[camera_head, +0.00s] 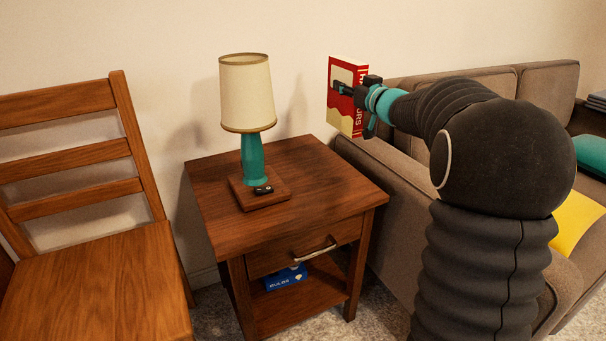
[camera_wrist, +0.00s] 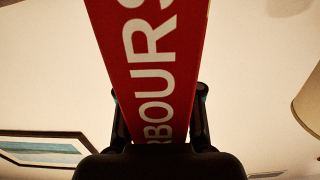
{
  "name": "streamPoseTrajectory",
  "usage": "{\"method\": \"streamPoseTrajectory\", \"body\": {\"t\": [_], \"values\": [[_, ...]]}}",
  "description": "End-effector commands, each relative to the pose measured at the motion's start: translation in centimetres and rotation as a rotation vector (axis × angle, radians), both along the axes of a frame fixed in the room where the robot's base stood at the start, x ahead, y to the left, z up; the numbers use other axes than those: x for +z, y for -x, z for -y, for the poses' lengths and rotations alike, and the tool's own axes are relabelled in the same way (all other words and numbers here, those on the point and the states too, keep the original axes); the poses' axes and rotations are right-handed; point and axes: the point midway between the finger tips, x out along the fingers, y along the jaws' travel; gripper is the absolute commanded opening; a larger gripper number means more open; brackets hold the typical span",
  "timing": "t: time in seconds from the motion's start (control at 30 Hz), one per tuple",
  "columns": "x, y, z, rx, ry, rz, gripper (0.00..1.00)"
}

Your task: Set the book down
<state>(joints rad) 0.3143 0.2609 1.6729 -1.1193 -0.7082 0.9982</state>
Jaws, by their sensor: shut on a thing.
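The book (camera_head: 345,114) has a red and cream cover and a red spine with white lettering. It is upright in my gripper (camera_head: 349,93), above the right back part of the side table and the near arm of the sofa. My gripper is shut on it. In the wrist view the red spine (camera_wrist: 150,60) fills the middle, between the dark fingers of my gripper (camera_wrist: 160,120). The wooden side table (camera_head: 325,180) has a bare top to the right of the lamp. The book's far side is hidden.
A lamp (camera_head: 247,95) with a cream shade and teal stem stands on the table, a small dark object (camera_head: 263,190) at its base. A blue box (camera_head: 286,278) lies on the lower shelf. A wooden chair (camera_head: 95,275) is left, a brown sofa (camera_head: 385,185) right.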

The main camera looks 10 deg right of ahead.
Motion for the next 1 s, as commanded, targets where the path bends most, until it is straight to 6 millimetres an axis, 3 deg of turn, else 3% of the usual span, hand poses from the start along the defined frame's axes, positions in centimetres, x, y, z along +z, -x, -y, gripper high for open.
{"method": "streamPoseTrajectory", "body": {"t": [0.17,0.63,1.0], "values": [[-1.4,-0.7,-1.3,0.004,0.0,0.001,0.0],[-6.6,-5.2,-8.3,0.0,-0.001,0.001,0.0],[-8.7,-6.0,-9.6,-0.003,0.0,0.0,0.0]]}}
